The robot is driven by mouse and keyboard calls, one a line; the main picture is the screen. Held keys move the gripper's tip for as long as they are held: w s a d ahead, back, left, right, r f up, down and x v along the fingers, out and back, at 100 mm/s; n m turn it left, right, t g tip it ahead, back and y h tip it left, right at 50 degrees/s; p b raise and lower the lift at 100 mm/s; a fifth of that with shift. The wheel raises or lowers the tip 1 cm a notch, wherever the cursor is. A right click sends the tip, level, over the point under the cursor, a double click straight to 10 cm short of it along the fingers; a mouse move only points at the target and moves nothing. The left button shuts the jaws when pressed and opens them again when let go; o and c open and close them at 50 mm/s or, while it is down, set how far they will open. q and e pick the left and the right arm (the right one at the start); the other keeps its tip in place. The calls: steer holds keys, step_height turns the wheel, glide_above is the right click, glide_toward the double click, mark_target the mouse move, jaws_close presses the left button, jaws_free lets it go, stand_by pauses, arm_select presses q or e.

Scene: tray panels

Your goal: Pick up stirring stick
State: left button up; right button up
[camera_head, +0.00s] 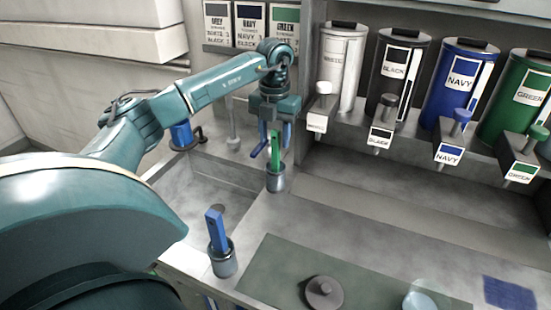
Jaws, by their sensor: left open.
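My left gripper (275,128) points down over a small grey cup (276,182) at the back of the counter. It is open around or just in front of the upper part of a green stick (276,151) standing upright in that cup. Whether the fingers touch the stick, I cannot tell. Blue pieces show on either side of the green stick; I cannot tell if they are finger parts or other sticks. A second grey cup (223,261) nearer the front holds a blue stick (216,231), tilted slightly left. My right gripper is out of view.
White, black, navy and green dispensers (463,82) with spouts stand at the back right. Signs (249,24) hang behind my left arm. A dark green mat (270,266) bears a round grey lid (324,291) and a pale round object (420,301). The counter's middle right is clear.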

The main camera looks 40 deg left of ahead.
mark_target(275, 144)
arm_select(q)
steer(key=shift+w+f, duration=0.1)
steer(key=shift+f, duration=1.45)
steer(key=shift+c, duration=0.3)
jaws_close()
